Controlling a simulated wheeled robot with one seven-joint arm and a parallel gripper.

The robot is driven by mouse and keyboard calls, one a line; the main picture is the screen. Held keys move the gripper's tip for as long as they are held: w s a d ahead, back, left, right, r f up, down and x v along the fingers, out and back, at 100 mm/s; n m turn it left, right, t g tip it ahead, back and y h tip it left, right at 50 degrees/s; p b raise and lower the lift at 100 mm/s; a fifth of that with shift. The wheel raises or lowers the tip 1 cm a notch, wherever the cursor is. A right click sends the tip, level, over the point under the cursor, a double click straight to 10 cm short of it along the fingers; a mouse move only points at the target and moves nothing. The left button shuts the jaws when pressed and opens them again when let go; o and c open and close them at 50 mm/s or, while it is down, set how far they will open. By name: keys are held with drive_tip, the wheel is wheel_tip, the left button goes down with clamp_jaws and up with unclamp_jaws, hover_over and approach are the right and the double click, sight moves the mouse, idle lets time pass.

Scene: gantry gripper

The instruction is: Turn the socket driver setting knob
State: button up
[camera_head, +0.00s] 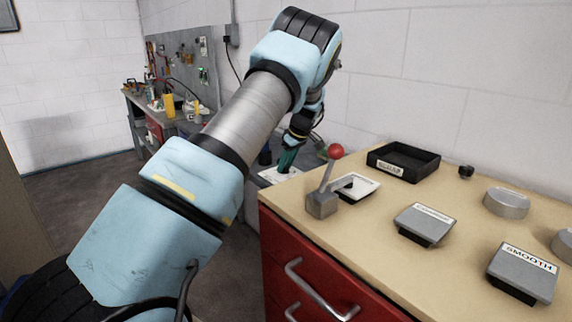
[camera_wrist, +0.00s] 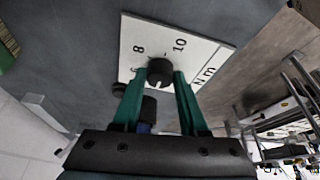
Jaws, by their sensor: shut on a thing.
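The setting knob (camera_wrist: 158,71) is a small round black knob with a pale pointer mark, in the middle of a white dial plate (camera_wrist: 205,48). The plate reads 8, 10 and N m, and the pointer's exact setting is hard to read. My gripper (camera_wrist: 162,78) has its two green fingers closed on either side of the knob. In the head view my gripper (camera_head: 287,160) reaches down to the white plate (camera_head: 268,175) beyond the workbench's far left corner. The knob itself is hidden there.
The wooden workbench top (camera_head: 380,225) holds a red-ball lever (camera_head: 336,152), a black tray (camera_head: 403,160) and grey labelled blocks (camera_head: 425,222). Red drawers (camera_head: 300,265) are below. A white wall stands close behind. In the wrist view a black and blue part (camera_wrist: 148,108) lies between the fingers.

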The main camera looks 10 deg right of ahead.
clamp_jaws()
drive_tip(key=shift+f+m+b, duration=0.1)
drive_tip(key=shift+m+b, duration=0.2)
drive_tip(key=shift+b, duration=0.05)
drive_tip(key=shift+a+m+h+b, duration=0.1)
drive_tip(key=shift+m+h+b, duration=0.2)
drive_tip(key=shift+m+b, duration=0.3)
drive_tip(key=m+h+b, duration=0.1)
drive_tip(key=m+b, duration=0.1)
drive_tip(key=m, duration=0.1)
drive_tip(key=shift+s+a+t, duration=0.1)
drive_tip(key=shift+a+t, duration=0.05)
drive_tip(key=shift+t, duration=0.25)
drive_tip(key=m+h+b, duration=0.1)
drive_tip(key=m, duration=0.2)
drive_tip(key=shift+a+m, duration=0.1)
drive_tip(key=shift+m, duration=0.3)
drive_tip(key=shift+m+h+b, duration=0.45)
drive_tip(key=shift+m+h, duration=0.45)
drive_tip(key=shift+m, duration=0.6)
